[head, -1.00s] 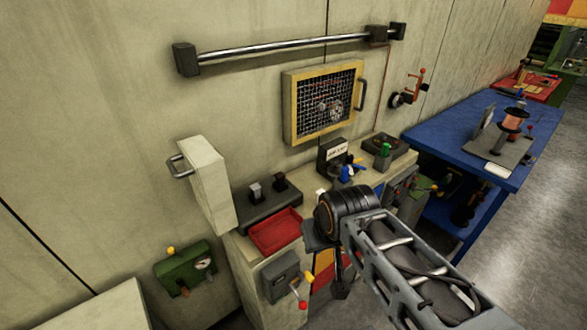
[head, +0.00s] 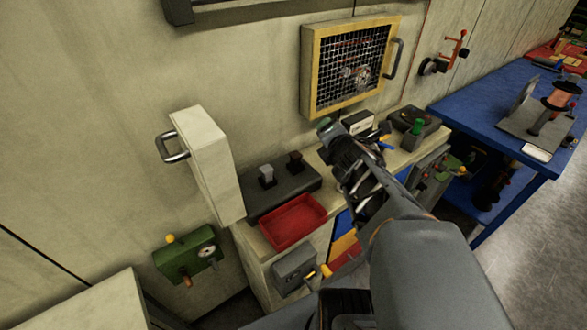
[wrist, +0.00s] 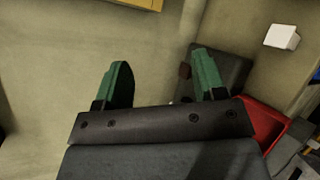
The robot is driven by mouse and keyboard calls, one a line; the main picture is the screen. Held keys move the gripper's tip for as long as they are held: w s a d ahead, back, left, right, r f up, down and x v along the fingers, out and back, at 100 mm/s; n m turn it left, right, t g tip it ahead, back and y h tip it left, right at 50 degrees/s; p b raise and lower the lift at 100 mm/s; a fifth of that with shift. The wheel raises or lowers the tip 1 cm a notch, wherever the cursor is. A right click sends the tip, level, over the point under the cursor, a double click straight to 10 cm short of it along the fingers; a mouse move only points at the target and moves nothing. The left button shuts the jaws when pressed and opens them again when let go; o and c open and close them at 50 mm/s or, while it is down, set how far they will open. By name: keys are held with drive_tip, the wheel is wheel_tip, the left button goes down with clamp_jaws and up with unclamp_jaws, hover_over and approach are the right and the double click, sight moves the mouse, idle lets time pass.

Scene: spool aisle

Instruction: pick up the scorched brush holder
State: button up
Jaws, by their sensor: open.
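Two small upright blocks stand on a dark base (head: 255,202) on the bench. One block (head: 267,176) is dark with a pale grey top; the other block (head: 296,161) is dark brown. I cannot tell which is the scorched brush holder. My gripper (head: 327,136) is up and to the right of them, apart from both.
A red tray (head: 292,222) lies in front of the base. A pale panel with a handle (head: 203,165) stands at its left. A yellow-framed mesh cage (head: 310,75) hangs on the wall behind my gripper. A blue table (head: 470,105) stands at the right.

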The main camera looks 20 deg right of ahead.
wheel_tip(320, 180, down, 4)
drive_tip(key=r+n+y+b, duration=0.1)
drive_tip(key=n+y, duration=0.2)
drive_tip(key=n, duration=0.6)
drive_tip(key=n+y+p, duration=0.2)
drive_tip(key=n+y, duration=0.2)
drive_tip(key=n, duration=0.4)
approach(296, 155)
drive_tip(key=x, duration=0.3)
drive_tip(key=shift+w+f, duration=0.1)
drive_tip(key=shift+w, duration=0.25)
drive_tip(key=shift+p+x, duration=0.75)
drive_tip(key=shift+x, duration=2.55)
drive_tip(key=c, duration=1)
